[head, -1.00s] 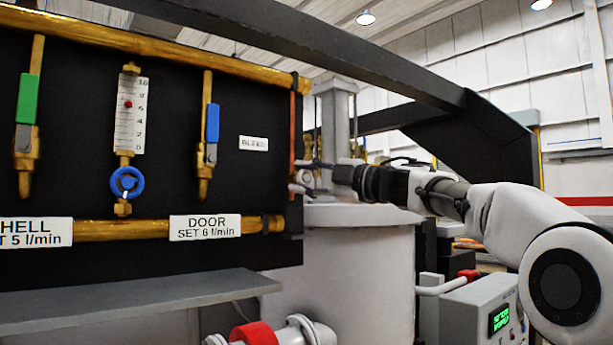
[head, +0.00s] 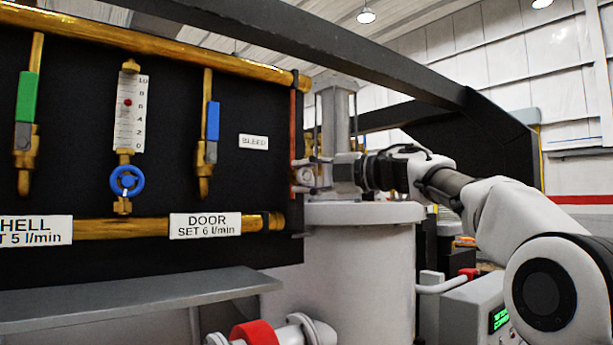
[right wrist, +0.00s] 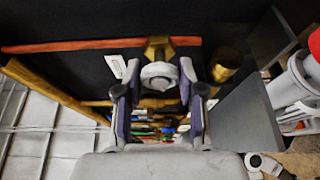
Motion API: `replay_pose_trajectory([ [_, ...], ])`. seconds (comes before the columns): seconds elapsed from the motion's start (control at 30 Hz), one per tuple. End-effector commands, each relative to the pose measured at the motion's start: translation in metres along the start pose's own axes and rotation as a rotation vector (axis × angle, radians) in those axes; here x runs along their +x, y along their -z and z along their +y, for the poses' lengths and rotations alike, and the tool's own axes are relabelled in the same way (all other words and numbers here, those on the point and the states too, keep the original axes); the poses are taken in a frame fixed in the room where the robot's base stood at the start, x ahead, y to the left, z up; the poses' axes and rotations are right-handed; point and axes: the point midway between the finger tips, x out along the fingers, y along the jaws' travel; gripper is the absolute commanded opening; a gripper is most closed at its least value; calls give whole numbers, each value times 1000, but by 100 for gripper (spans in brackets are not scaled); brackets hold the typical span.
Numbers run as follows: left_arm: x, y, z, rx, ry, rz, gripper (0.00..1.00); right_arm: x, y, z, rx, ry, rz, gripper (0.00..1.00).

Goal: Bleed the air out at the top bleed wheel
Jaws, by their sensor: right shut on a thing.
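The bleed wheel (head: 305,176) is a small pale round knob at the right end of the black panel, beside the BLEED label (head: 254,142). It also shows in the right wrist view (right wrist: 158,72), on a brass fitting (right wrist: 159,47). My right gripper (head: 312,174) reaches it from the right. In the right wrist view its two fingers (right wrist: 159,80) stand on either side of the wheel, shut on it. The fingers partly hide the wheel in the head view. My left gripper is not in view.
An orange-red pipe (head: 292,130) runs vertically at the panel's right edge. A grey shelf (head: 140,297) juts out below the panel. A blue wheel (head: 127,181), a green lever (head: 27,97) and a blue lever (head: 213,121) are farther left. A large grey vessel (head: 360,260) stands below my right arm.

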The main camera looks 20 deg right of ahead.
Motion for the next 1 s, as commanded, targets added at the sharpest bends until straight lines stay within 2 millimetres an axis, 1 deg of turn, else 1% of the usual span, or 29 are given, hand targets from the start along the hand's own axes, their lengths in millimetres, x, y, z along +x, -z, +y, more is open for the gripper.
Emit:
replay_pose_trajectory([
  [0.03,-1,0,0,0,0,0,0,-2,0,7,-4,-13,-7,3],
  [0.07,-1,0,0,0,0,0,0,-2,0,7,-4,-13,-7,45],
  [0.1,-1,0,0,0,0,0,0,-2,0,7,-4,-14,-7,59],
  [0.13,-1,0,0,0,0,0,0,-2,0,7,-3,-13,-6,64],
  [0.4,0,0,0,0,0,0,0,-1,0,4,-1,-7,-3,64],
  [0.47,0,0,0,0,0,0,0,-4,0,4,-1,-6,-3,64],
  [0.53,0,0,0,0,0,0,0,-10,0,4,-1,-7,-3,64],
  [0.57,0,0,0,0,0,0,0,-15,-1,4,0,-7,-4,64],
  [0.67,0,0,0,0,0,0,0,-37,0,4,2,-8,-3,64],
  [0.8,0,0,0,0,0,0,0,-74,-1,4,2,-10,-3,64],
  [0.9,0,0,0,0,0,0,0,-96,-1,3,2,-10,-2,64],
  [1.0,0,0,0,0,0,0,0,-111,-2,3,1,-8,-3,64],
])
